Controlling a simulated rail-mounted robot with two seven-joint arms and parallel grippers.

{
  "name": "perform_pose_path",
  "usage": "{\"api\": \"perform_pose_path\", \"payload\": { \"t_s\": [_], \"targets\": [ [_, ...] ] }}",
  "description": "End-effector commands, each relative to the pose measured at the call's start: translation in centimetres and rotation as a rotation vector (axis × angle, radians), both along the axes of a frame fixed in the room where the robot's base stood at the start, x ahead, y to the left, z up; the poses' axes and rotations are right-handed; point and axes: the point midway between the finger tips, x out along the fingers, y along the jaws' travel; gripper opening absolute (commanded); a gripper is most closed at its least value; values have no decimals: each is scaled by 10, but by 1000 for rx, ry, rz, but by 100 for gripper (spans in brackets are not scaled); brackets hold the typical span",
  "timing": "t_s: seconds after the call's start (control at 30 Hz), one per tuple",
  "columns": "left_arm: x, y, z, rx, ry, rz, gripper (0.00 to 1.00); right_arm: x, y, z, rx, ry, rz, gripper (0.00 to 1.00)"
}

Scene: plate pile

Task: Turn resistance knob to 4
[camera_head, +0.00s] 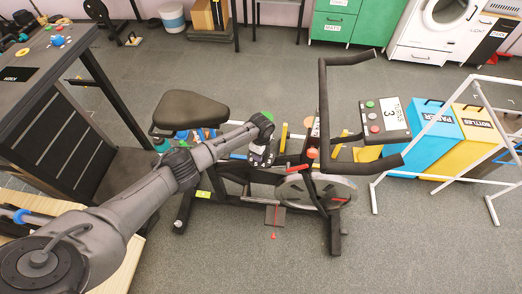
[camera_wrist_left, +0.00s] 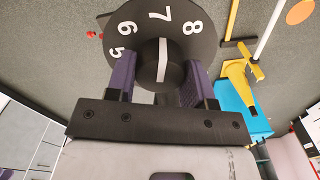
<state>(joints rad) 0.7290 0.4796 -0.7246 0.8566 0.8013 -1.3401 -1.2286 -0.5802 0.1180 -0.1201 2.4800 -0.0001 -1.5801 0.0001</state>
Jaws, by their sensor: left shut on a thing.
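An exercise bike (camera_head: 255,130) stands in the middle of the head view, with a black seat and black handlebars. Its resistance knob is a round black dial (camera_wrist_left: 140,28) with white numbers. In the left wrist view 5, 6, 7 and 8 show, and the white line on the knob's hub (camera_wrist_left: 163,62) points at the 7. My left gripper (camera_wrist_left: 155,85) is shut on the hub, one purple finger on each side. In the head view my left arm reaches over the bike frame to the dial (camera_head: 262,158). My right gripper is not in view.
A console (camera_head: 386,120) with a sign showing 3 and coloured buttons stands by the handlebars. Blue (camera_head: 424,135) and yellow (camera_head: 467,145) bins and a white pipe frame (camera_head: 374,195) are at the right. A dark rack (camera_head: 60,130) stands left.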

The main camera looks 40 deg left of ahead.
Motion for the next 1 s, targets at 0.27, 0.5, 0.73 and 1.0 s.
{"api": "perform_pose_path", "payload": {
  "t_s": [0.27, 0.5, 0.73, 1.0],
  "targets": [
    [0, -1, 2, -1, 2, 265, 25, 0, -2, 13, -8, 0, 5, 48],
    [0, -1, 3, -1, 3, 493, 25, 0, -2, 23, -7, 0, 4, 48],
    [0, -1, 3, -2, 2, 711, 25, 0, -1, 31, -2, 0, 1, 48],
    [0, -1, 3, -1, 3, 967, 25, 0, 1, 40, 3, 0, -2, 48]
  ]
}}
